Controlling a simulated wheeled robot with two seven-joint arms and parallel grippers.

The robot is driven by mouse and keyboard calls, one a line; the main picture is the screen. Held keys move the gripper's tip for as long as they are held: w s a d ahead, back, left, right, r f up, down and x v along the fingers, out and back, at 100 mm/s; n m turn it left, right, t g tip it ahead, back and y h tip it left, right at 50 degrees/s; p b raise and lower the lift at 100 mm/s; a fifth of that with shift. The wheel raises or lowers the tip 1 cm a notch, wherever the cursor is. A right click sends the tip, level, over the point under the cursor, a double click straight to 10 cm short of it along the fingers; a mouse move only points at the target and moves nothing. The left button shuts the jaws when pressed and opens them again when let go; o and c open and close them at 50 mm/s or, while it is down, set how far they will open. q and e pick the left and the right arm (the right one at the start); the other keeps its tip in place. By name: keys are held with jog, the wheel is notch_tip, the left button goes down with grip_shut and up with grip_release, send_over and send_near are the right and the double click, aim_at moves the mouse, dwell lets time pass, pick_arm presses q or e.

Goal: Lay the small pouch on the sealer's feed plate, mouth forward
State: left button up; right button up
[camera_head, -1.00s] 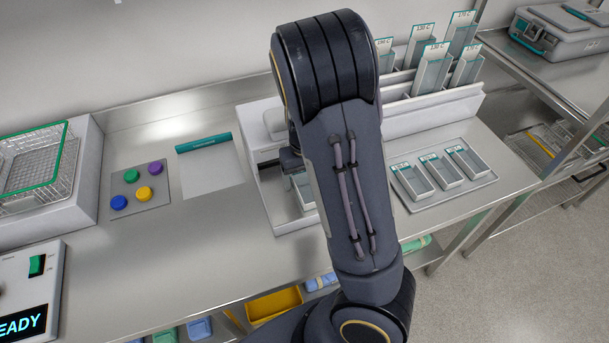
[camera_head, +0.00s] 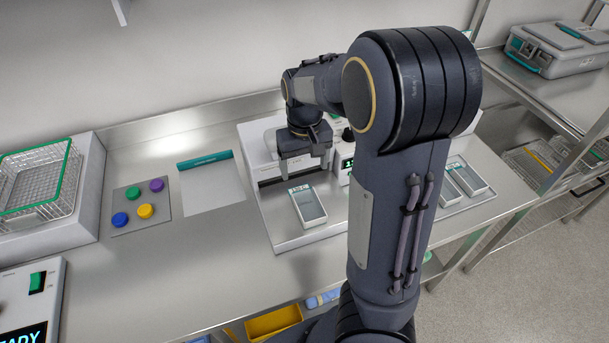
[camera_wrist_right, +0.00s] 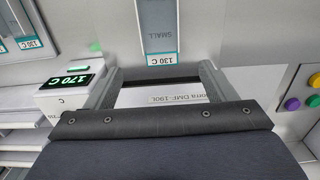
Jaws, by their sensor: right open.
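The small pouch (camera_head: 308,207) is a grey, flat rectangle with a teal-edged "130 C" label at its far end. It lies on the feed plate (camera_head: 287,238) of the white sealer (camera_head: 258,150), label end toward the sealer. In the right wrist view the pouch (camera_wrist_right: 158,28) reads "SMALL". I cannot tell which end is its mouth. My right gripper (camera_head: 304,170) points down close to the sealer, at the label end. The right wrist view shows its fingers (camera_wrist_right: 161,72) apart, with the label between or just beyond the tips and no contact visible. My left gripper is not in view.
The sealer's display (camera_wrist_right: 70,82) reads "170 C". A tray with more pouches (camera_head: 468,178) stands right, partly behind my right arm. Left are a sheet with a teal edge (camera_head: 212,185), coloured caps on a plate (camera_head: 141,205) and a wire basket (camera_head: 40,180). Bare bench lies in front.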

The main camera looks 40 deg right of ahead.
jog(key=s+a+r+t+y, duration=0.2)
jog(key=s+a, duration=0.4)
jog(key=s, duration=0.2)
jog(key=s+a+r+n+t+y, duration=0.1)
jog(key=s+a+r+t, duration=0.2)
jog(key=s+a, duration=0.4)
jog(key=shift+s+n+t+y, duration=0.3)
jog(key=shift+s+y, duration=0.1)
jog(key=shift+s, duration=0.3)
jog(key=shift+r, duration=0.1)
